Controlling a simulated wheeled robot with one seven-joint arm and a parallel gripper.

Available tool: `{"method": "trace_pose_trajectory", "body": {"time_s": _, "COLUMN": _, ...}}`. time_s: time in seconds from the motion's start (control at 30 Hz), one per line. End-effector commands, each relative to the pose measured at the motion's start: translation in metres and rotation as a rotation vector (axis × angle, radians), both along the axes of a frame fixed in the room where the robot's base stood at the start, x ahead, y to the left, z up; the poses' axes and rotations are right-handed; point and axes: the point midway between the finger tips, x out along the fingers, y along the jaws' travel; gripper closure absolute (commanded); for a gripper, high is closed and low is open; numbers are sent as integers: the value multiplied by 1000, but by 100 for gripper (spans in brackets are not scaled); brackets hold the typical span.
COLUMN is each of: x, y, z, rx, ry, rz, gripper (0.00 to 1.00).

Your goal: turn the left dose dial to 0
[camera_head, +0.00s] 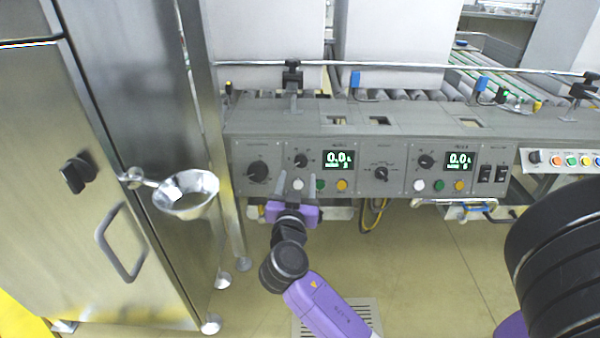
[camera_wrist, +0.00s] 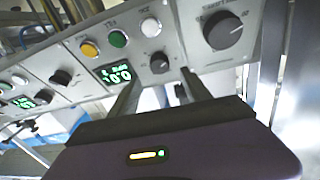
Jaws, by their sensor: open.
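The left dose dial (camera_head: 301,160) is a small black knob on the grey control panel, beside the left green display (camera_head: 338,159), which appears to read 0.0. In the wrist view the panel is upside down, and the dial (camera_wrist: 159,62) sits just beyond and between my fingertips. My gripper (camera_head: 290,184) is purple with dark fingers, open and empty, in front of the panel just below the dial. In the wrist view, my gripper (camera_wrist: 160,77) has its fingers apart, with no clear contact on the knob. The dial's pointer and scale are too small to read.
A larger black dial (camera_head: 257,170) is left of the dose dial. White (camera_head: 298,184), green and yellow buttons sit below the display. A middle dial (camera_head: 380,173) and a right dose dial (camera_head: 426,161) follow. A metal funnel (camera_head: 187,193) juts from the steel cabinet at left.

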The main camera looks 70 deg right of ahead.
Motion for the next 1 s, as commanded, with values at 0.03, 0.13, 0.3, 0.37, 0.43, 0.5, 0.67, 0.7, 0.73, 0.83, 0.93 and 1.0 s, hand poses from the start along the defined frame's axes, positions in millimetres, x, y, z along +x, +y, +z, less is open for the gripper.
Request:
{"method": "trace_pose_trajectory", "body": {"time_s": 0.03, "x": 1, "y": -8, "z": 0, "rx": 1, "ry": -2, "rz": -5, "gripper": 44}}
{"method": "trace_pose_trajectory", "body": {"time_s": 0.13, "x": 6, "y": -23, "z": -1, "rx": 2, "ry": -1, "rz": -5, "gripper": 44}}
{"method": "trace_pose_trajectory", "body": {"time_s": 0.3, "x": 14, "y": -47, "z": -1, "rx": 2, "ry": -1, "rz": -5, "gripper": 44}}
{"method": "trace_pose_trajectory", "body": {"time_s": 0.37, "x": 16, "y": -52, "z": -1, "rx": 2, "ry": 1, "rz": -4, "gripper": 44}}
{"method": "trace_pose_trajectory", "body": {"time_s": 0.43, "x": 17, "y": -58, "z": 0, "rx": 1, "ry": 1, "rz": -5, "gripper": 44}}
{"method": "trace_pose_trajectory", "body": {"time_s": 0.5, "x": 18, "y": -61, "z": 0, "rx": 1, "ry": 2, "rz": -3, "gripper": 44}}
{"method": "trace_pose_trajectory", "body": {"time_s": 0.67, "x": 19, "y": -63, "z": 0, "rx": 0, "ry": 3, "rz": -2, "gripper": 44}}
{"method": "trace_pose_trajectory", "body": {"time_s": 0.7, "x": 19, "y": -63, "z": 0, "rx": 0, "ry": 3, "rz": -2, "gripper": 44}}
{"method": "trace_pose_trajectory", "body": {"time_s": 0.73, "x": 19, "y": -63, "z": 0, "rx": 0, "ry": 3, "rz": -2, "gripper": 44}}
{"method": "trace_pose_trajectory", "body": {"time_s": 0.83, "x": 19, "y": -63, "z": 0, "rx": 0, "ry": 3, "rz": -2, "gripper": 52}}
{"method": "trace_pose_trajectory", "body": {"time_s": 0.93, "x": 19, "y": -63, "z": 0, "rx": 0, "ry": 3, "rz": -2, "gripper": 71}}
{"method": "trace_pose_trajectory", "body": {"time_s": 1.0, "x": 19, "y": -62, "z": 0, "rx": 0, "ry": 3, "rz": -2, "gripper": 85}}
